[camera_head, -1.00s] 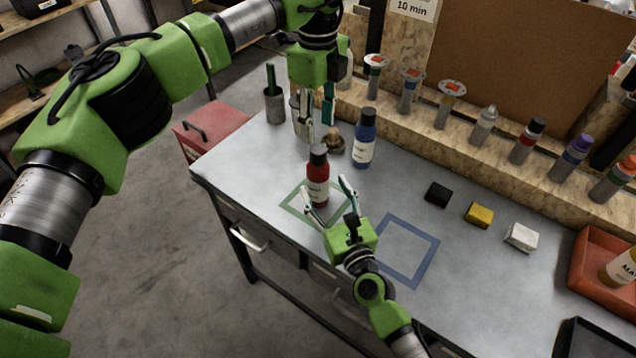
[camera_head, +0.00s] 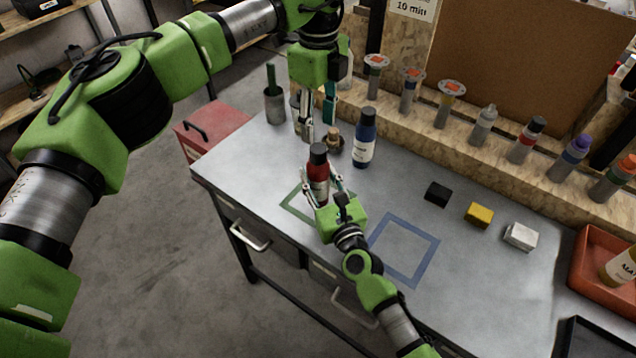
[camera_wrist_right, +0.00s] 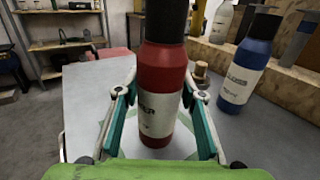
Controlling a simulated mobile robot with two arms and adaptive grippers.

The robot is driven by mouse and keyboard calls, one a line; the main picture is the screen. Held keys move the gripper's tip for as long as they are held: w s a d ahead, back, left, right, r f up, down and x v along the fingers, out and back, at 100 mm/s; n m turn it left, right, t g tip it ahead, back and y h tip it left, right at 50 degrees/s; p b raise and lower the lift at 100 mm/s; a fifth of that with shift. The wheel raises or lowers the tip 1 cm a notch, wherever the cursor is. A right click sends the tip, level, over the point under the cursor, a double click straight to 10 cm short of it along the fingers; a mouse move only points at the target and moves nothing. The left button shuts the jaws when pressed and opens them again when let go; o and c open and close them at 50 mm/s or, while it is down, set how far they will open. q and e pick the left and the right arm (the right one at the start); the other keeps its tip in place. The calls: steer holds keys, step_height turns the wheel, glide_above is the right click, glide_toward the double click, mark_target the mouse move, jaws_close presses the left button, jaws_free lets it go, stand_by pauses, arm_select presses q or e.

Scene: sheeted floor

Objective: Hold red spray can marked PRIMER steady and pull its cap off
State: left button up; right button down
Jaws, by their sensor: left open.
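The red spray can (camera_head: 318,180) with a white label and black cap (camera_head: 318,153) stands upright on the bench at the green square outline (camera_head: 296,204). In the right wrist view the can (camera_wrist_right: 161,85) stands between my fingers, and its cap (camera_wrist_right: 166,20) is on, cut by the top edge. My right gripper (camera_head: 324,193) is low around the can, its fingers (camera_wrist_right: 163,118) open on either side with slim gaps seeming to show. My left gripper (camera_head: 318,120) is open and empty, pointing down above the bench, just above and behind the cap in the picture.
A blue bottle (camera_head: 364,140) and a small brown-topped object (camera_head: 334,140) stand close behind the can. A cup (camera_head: 275,104) is at the back left. Black (camera_head: 438,194), yellow (camera_head: 479,214) and white (camera_head: 520,236) blocks lie right. The blue square outline (camera_head: 432,250) is empty.

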mark_target(315, 157)
arm_select(q)
steer(key=s+d+f+m+g+h, duration=0.1)
steer(key=s+d+f+m+h, duration=0.2)
steer(key=d, duration=0.5)
steer(key=s+d+f+g+h, duration=0.1)
steer(key=s+d+f+h, duration=0.2)
steer(key=s+d+h, duration=0.3)
steer(key=s+d+r+n+h, duration=0.1)
steer(key=s+d+r+h, duration=0.3)
steer(key=d+r+h, duration=0.35)
steer(key=w+a+r+n+t+h, duration=0.15)
steer(key=w+a+n+t, duration=0.25)
steer(key=a+n+t, duration=0.75)
arm_select(e)
steer(key=shift+f, duration=0.1)
arm_select(q)
steer(key=s+a+f+n+t+y, duration=0.1)
steer(key=a+f+n+t+y, duration=0.2)
steer(key=a+f+n+y, duration=0.3)
steer(key=s+a+f+n+t+y, duration=0.15)
steer(key=a+f+n+y, duration=0.3)
steer(key=a, duration=0.45)
steer(key=shift+t+y, duration=0.3)
steer(key=shift+y, duration=0.05)
steer(key=x, duration=1.2)
steer(key=shift+w+r, duration=0.3)
steer(key=shift+w, duration=0.1)
